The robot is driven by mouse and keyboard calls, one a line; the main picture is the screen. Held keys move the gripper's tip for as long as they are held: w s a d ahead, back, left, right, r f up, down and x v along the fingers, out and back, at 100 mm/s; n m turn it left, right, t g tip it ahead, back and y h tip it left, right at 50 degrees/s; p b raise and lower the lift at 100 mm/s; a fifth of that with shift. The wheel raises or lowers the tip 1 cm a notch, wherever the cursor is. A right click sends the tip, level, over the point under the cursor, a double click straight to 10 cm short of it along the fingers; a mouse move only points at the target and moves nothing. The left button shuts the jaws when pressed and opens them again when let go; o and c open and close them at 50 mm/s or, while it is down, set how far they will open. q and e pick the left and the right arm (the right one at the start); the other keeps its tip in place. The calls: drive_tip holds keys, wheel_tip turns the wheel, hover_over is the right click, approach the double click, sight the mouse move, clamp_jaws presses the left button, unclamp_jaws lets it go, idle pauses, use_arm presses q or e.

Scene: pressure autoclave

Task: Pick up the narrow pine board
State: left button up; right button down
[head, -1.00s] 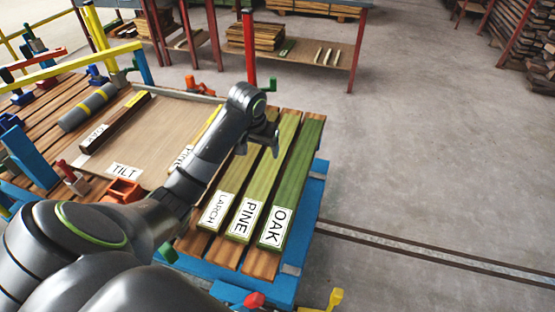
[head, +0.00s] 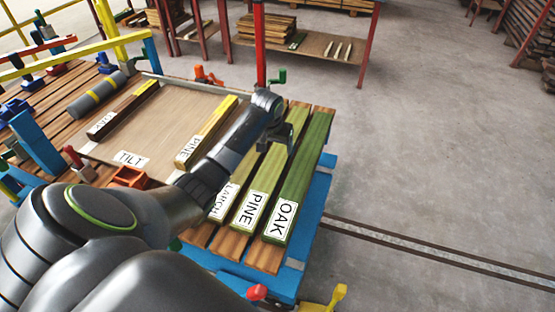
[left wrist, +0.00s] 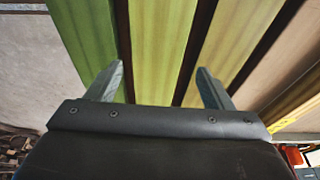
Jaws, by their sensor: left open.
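Two boards are labelled PINE. One yellow-green pine board (head: 263,180) lies between the larch and oak boards on the slatted table; it also shows in the left wrist view (left wrist: 165,40). The other pine board (head: 213,125), narrow with a yellow end, lies on the tray marked TILT (head: 150,125). My left gripper (head: 275,146) is open and empty above the larch–pine–oak row. In the left wrist view its fingertips (left wrist: 159,82) stand on either side of the middle pine board, apart from each other. Whether they touch it I cannot tell. My right gripper is out of view.
The oak board (head: 305,175) lies close on the right, the larch board (head: 226,193) on the left, partly hidden by my arm. A dark board (head: 125,110) and a grey cylinder (head: 95,97) lie further left. A red post (head: 259,45) stands behind. The floor at right is clear.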

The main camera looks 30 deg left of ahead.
sight(278, 156)
use_arm(q)
drive_tip(key=x, duration=0.5)
drive_tip(key=shift+s+d+f, duration=0.2)
drive_tip(key=shift+r, duration=0.1)
drive_tip(key=c, duration=1.1)
